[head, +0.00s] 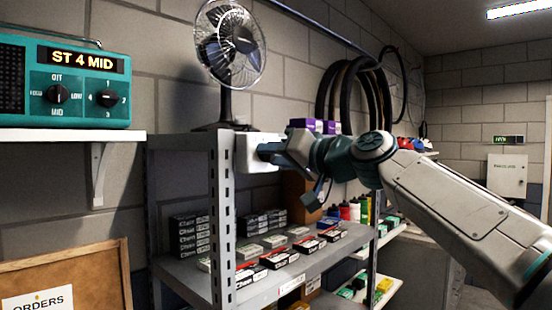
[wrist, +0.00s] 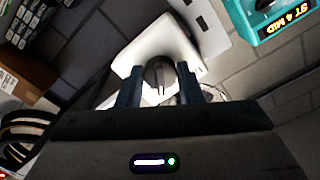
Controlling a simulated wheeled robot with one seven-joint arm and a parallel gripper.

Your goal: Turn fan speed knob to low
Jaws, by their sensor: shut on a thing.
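A black desk fan (head: 231,45) stands on top of the grey shelf unit. A white box (head: 257,152) is at the shelf's top front corner, below the fan. The wrist view shows the white box (wrist: 150,45) with a dark round knob (wrist: 159,70) on its face. My gripper (head: 270,153) is at the front of this box. In the wrist view my gripper (wrist: 159,82) has one finger on each side of the knob and is shut on it. The knob's marks and setting cannot be read. The gripper hides the knob in the head view.
A teal radio (head: 65,82) reading "ST 4 MID" stands on a white wall shelf (head: 70,135) at left, with two dark knobs. The grey shelf unit (head: 222,215) holds several small boxes below my arm.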

